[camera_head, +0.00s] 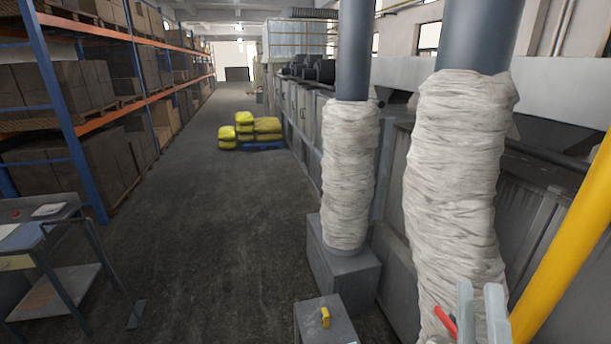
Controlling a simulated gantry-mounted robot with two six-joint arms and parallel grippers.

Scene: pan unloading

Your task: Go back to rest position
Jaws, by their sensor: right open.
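My right gripper (480,300) shows at the bottom right. Its two pale grey fingers point up, with a narrow gap between them. It is open, and I see nothing between the fingers. A red piece (445,321) shows just left of the fingers; I cannot tell what it belongs to. The wrapped pipe (455,190) stands behind the gripper; I cannot tell how far. My left gripper is not in view. No pan can be made out.
A second wrapped pipe (347,180) rises from a grey box. A low grey box (335,322) with a small yellow part stands bottom centre. A yellow post (565,262) slants at right. A metal cart (65,283) stands left, before shelving (72,140).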

